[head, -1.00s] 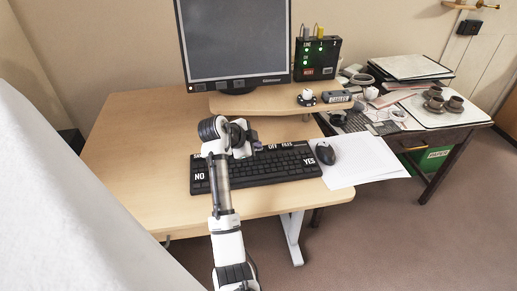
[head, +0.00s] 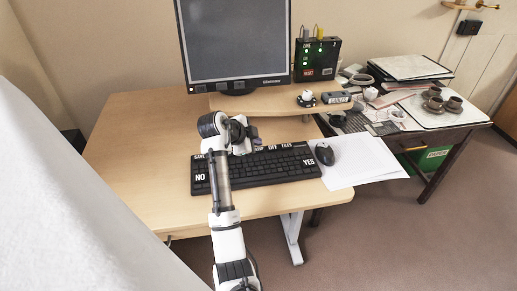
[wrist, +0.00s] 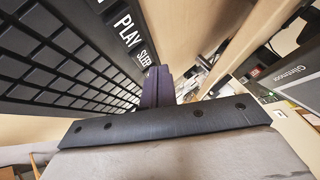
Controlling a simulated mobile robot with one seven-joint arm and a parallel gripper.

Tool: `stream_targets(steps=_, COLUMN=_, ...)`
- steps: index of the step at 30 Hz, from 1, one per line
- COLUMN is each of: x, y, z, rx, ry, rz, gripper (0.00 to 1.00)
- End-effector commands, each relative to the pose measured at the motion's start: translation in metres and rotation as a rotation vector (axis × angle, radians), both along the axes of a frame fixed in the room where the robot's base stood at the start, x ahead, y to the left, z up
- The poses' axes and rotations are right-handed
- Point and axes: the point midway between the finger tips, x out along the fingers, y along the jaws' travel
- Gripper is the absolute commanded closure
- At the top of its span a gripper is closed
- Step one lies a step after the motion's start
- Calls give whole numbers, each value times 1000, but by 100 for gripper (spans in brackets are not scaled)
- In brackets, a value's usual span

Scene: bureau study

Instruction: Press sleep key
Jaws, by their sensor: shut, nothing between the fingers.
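The black keyboard (head: 270,168) lies on the desk, with large white words on some keys. In the wrist view the key marked SLEEP (wrist: 144,57) is in the keyboard's top row, beside the key marked PLAY (wrist: 126,27). My gripper (head: 256,141) is at the keyboard's back edge in the head view. In the wrist view its dark fingers (wrist: 157,84) are together and empty, with the tips right by the SLEEP key. I cannot tell whether they touch it. My arm hides part of the top row in the head view.
A monitor (head: 235,45) stands behind the keyboard by a raised shelf (head: 275,101). A mouse (head: 325,153) and white paper (head: 360,172) lie to the right. A black box with green lights (head: 318,58) stands at the back. Bare desk (head: 130,150) is on the left.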

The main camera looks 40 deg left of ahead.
Motion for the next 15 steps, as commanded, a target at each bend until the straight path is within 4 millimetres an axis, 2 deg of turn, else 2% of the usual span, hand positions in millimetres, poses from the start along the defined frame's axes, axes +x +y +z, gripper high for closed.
stream_targets(steps=15, x=0, y=0, z=48, rx=1, ry=0, rz=-1, gripper=100)
